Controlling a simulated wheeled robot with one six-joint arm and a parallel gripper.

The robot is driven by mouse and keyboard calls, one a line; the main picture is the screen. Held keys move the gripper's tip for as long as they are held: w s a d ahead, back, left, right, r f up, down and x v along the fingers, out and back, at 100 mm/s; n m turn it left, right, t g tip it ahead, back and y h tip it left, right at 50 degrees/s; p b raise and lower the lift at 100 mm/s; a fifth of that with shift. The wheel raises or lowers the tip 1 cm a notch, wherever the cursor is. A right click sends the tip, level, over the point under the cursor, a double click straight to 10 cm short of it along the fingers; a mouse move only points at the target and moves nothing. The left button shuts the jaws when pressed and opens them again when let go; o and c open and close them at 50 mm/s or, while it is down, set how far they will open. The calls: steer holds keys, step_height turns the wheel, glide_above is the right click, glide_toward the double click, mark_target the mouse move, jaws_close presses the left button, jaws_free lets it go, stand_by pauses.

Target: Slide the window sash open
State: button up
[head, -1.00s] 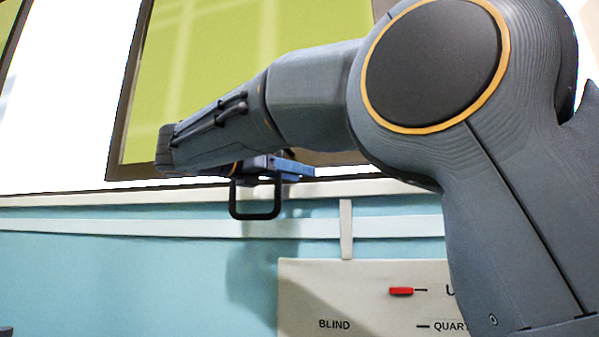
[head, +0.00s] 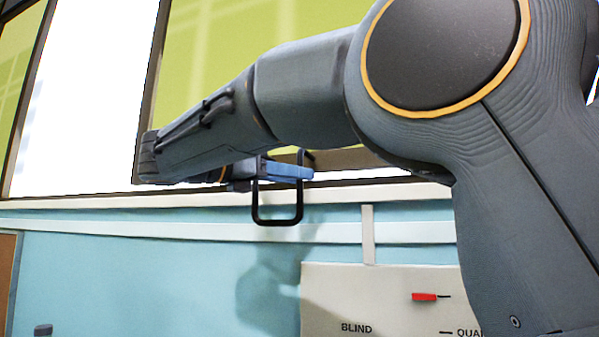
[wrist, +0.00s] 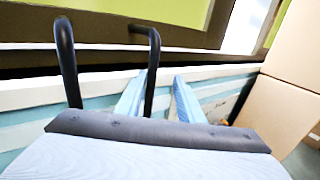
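The window sash (head: 150,95) is a dark brown frame around a yellow-green pane at the upper middle of the head view. Its frame also crosses the top of the wrist view (wrist: 110,30). A black U-shaped handle (head: 278,222) hangs at the sash's lower edge. In the wrist view the handle (wrist: 66,55) shows two legs, and their lower ends are hidden behind my gripper's housing. My gripper (wrist: 163,80) has two light-blue fingers standing apart. The handle's right leg appears between them, close to the left finger; I cannot tell whether they touch. My arm hides part of the sash.
A pale sill (head: 100,201) runs below the sash over a light-blue wall. A beige panel (head: 380,300) with a red slider (head: 424,296) and the word BLIND is at lower right. Tan box-like surfaces (wrist: 290,85) stand at the right of the wrist view.

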steer(key=shift+s+a, duration=0.4)
steer(key=shift+a, duration=0.05)
steer(key=shift+r+p, duration=0.15)
steer(key=shift+p, duration=0.65)
